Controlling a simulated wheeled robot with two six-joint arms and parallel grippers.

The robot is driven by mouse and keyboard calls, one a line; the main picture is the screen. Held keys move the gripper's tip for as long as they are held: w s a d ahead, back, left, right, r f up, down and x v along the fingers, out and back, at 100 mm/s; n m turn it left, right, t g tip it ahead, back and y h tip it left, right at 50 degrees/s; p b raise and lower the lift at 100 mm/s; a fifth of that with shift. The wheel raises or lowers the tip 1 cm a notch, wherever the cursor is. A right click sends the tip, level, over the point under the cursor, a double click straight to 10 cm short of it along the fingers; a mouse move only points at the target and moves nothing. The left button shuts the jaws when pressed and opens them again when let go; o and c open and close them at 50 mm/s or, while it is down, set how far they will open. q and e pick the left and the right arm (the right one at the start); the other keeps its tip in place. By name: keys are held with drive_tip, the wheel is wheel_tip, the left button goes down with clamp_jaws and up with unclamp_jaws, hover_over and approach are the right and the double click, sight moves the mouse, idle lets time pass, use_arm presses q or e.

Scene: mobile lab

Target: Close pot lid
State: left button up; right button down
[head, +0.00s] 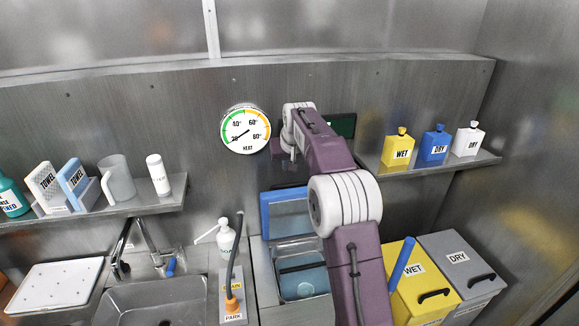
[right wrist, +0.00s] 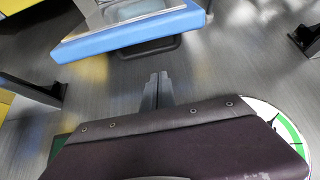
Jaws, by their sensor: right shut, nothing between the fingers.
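The pot (head: 305,288) is a square metal basin sunk in the counter, with a bluish inside and a dark bar across it. Its blue-edged lid (head: 285,213) stands raised open at the back of the pot, partly hidden by my right arm. In the right wrist view the lid's blue edge (right wrist: 130,35) is at the top, with a dark handle (right wrist: 150,49) beside it. My right gripper (right wrist: 158,78) is shut and empty, apart from the lid and pointing towards it. In the head view it is near the back wall above the lid. My left gripper is not in view.
A heat gauge (head: 245,130) hangs on the back wall. A shelf (head: 460,165) with several flasks is at right. A yellow WET bin (head: 405,295) and grey DRY bin (head: 462,262) stand right of the pot. A soap bottle (head: 226,237) and sink (head: 150,298) are at left.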

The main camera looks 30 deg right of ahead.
hover_over(285, 185)
wheel_tip(285, 185, down, 5)
drive_tip(key=s, duration=0.1)
drive_tip(key=s+f, duration=0.1)
drive_tip(key=s, duration=0.1)
drive_tip(key=shift+a+f+b, duration=0.3)
drive_tip(key=shift+a, duration=0.05)
drive_tip(key=shift+s+a+f, duration=0.1)
drive_tip(key=shift+s+a, duration=0.2)
drive_tip(key=shift+s, duration=0.25)
drive_tip(key=shift+d, duration=0.1)
